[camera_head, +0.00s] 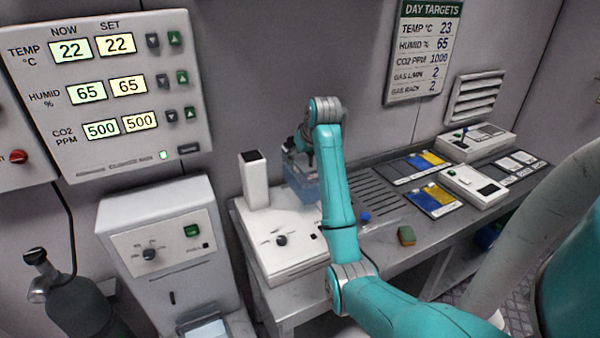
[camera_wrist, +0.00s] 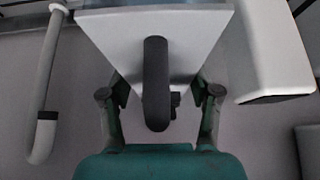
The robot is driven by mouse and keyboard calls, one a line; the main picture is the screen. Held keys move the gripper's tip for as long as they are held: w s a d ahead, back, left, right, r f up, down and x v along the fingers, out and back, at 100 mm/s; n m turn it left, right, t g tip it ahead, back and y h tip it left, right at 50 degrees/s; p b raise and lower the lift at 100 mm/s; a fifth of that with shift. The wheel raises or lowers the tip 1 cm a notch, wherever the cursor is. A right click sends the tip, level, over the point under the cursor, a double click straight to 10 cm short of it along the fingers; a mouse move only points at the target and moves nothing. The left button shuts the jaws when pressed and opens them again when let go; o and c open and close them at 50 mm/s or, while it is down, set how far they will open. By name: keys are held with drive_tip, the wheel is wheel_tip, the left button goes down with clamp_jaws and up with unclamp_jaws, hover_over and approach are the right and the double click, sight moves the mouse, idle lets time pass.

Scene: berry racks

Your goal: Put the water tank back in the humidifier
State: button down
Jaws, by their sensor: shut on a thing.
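The water tank (camera_head: 301,183) is a translucent blue box, seen in the head view at the back right of the humidifier. The humidifier (camera_head: 270,258) is a white unit with a dial and a tall white outlet, standing on the bench. My gripper (camera_head: 303,148) is above the tank and shut on its dark handle. In the wrist view the black handle (camera_wrist: 156,85) runs along the tank's pale top, between the fingers of my gripper (camera_wrist: 160,95). My arm hides part of the tank's right side, and I cannot tell whether its bottom touches the humidifier.
Blue and yellow trays (camera_head: 433,200) and white instruments (camera_head: 473,187) stand farther right. A white cabinet (camera_head: 165,245) stands left of the bench.

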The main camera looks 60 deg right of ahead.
drive_tip(key=shift+f, duration=2.25)
drive_tip(key=shift+c, duration=1.2)
unclamp_jaws()
drive_tip(key=shift+f, duration=0.15)
